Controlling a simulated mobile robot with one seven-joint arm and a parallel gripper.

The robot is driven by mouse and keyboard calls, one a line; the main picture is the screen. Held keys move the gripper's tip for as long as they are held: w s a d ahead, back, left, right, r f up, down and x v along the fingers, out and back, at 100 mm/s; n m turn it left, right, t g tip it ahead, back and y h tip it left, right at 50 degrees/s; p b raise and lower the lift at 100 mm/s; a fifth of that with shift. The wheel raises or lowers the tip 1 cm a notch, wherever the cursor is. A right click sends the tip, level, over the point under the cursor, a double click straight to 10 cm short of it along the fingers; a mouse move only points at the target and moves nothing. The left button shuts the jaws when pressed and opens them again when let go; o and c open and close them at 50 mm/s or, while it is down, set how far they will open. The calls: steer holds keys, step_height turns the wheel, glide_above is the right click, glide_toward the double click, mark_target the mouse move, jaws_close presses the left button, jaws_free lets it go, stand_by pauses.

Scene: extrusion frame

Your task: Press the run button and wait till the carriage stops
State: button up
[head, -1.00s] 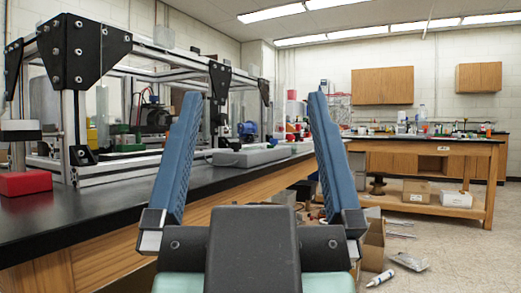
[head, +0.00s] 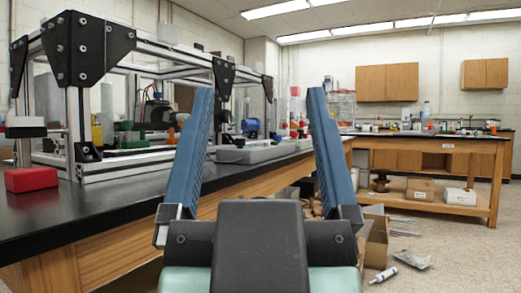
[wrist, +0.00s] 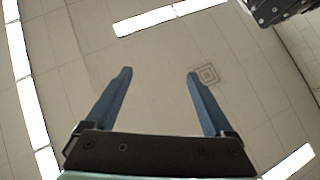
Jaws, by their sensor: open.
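My gripper (head: 261,92) is open and empty, with its two blue fingers pointing up in the middle of the head view. In the wrist view my gripper (wrist: 160,72) shows against the ceiling, with nothing between its fingers. The extrusion frame (head: 75,120), with metal bars and black corner plates, stands on the black bench at the left, apart from my gripper. Inside it are green and dark parts (head: 134,139); I cannot tell which is the carriage. I cannot make out a run button. My left finger hides part of the frame's right side.
A red block (head: 31,179) lies on the bench (head: 60,215) at the front left. A grey box (head: 258,151) lies further along the bench. Floor clutter and a cardboard box (head: 377,240) are at the right. A second bench (head: 428,145) stands at the back.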

steer(key=shift+r+p, duration=0.35)
steer(key=shift+r, duration=0.05)
steer(key=shift+c, duration=1.2)
step_height(320, 180, up, 13)
steer(key=p, duration=1.2)
steer(key=shift+p, duration=0.4)
jaws_close()
steer(key=shift+f, duration=0.2)
steer(key=shift+w, duration=0.1)
